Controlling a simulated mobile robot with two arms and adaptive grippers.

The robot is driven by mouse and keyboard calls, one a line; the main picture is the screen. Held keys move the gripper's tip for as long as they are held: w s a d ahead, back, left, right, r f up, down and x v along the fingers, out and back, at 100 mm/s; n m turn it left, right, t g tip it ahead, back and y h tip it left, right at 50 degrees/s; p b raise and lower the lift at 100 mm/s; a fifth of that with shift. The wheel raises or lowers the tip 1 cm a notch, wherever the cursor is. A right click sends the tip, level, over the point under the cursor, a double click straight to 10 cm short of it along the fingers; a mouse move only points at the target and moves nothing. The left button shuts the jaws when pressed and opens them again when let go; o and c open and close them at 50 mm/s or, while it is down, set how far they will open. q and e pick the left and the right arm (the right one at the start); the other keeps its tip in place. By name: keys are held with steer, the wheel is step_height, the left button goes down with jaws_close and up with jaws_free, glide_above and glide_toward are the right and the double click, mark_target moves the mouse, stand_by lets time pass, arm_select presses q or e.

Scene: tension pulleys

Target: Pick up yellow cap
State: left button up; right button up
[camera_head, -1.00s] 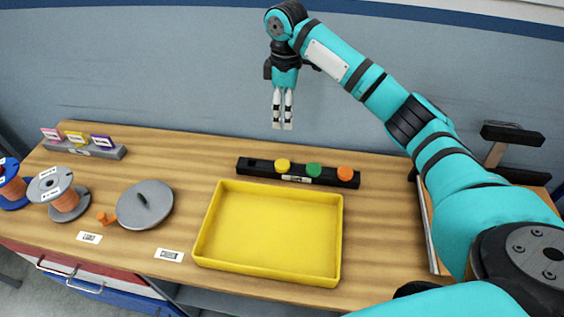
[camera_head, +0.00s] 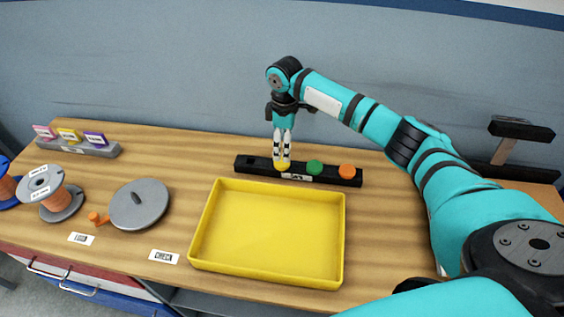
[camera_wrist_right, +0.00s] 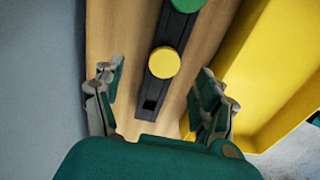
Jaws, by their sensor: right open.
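The yellow cap (camera_head: 282,166) sits in the black rack (camera_head: 256,165) behind the yellow tray. In the right wrist view the round yellow cap (camera_wrist_right: 164,62) lies ahead of the spread fingers, roughly centred between them. My right gripper (camera_head: 282,160) points down at the cap, its fingertips hiding part of it in the head view. My right gripper (camera_wrist_right: 158,90) is open and empty in the wrist view. Whether the fingertips touch the cap cannot be told. My left gripper is not in view.
A green cap (camera_head: 315,167) and an orange cap (camera_head: 347,171) share the rack. The empty yellow tray (camera_head: 342,245) stands in front. A grey disc (camera_head: 138,205) and a spool (camera_head: 52,192) lie to the left. A blue-grey wall is behind.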

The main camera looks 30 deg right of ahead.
steer(key=shift+s+a+f+p, duration=0.1)
steer(key=shift+a+f+p, duration=0.1)
steer(key=shift+f, duration=0.8)
steer(key=shift+s+a+f+p, duration=0.1)
steer(key=shift+a+f+p, duration=0.1)
steer(key=shift+f, duration=0.8)
steer(key=shift+a+f+p, duration=0.1)
steer(key=shift+f+p, duration=0.1)
steer(key=shift+f, duration=0.8)
steer(key=shift+c, duration=0.4)
steer(key=c, duration=0.9)
steer(key=shift+c, duration=0.2)
steer(key=shift+r, duration=0.2)
steer(key=shift+r, duration=0.55)
step_height(320, 180, up, 2)
steer(key=shift+r+b, duration=0.15)
steer(key=shift+b, duration=0.35)
steer(key=s+a+b, duration=0.1)
steer(key=s+a, duration=0.2)
steer(key=a, duration=0.4)
steer(key=s+a+r, duration=0.1)
steer(key=s+a, duration=0.2)
steer(key=a, duration=0.4)
steer(key=shift+s+a+r+b, duration=0.15)
steer(key=shift+s+a+b, duration=0.1)
steer(key=shift+a+b, duration=0.1)
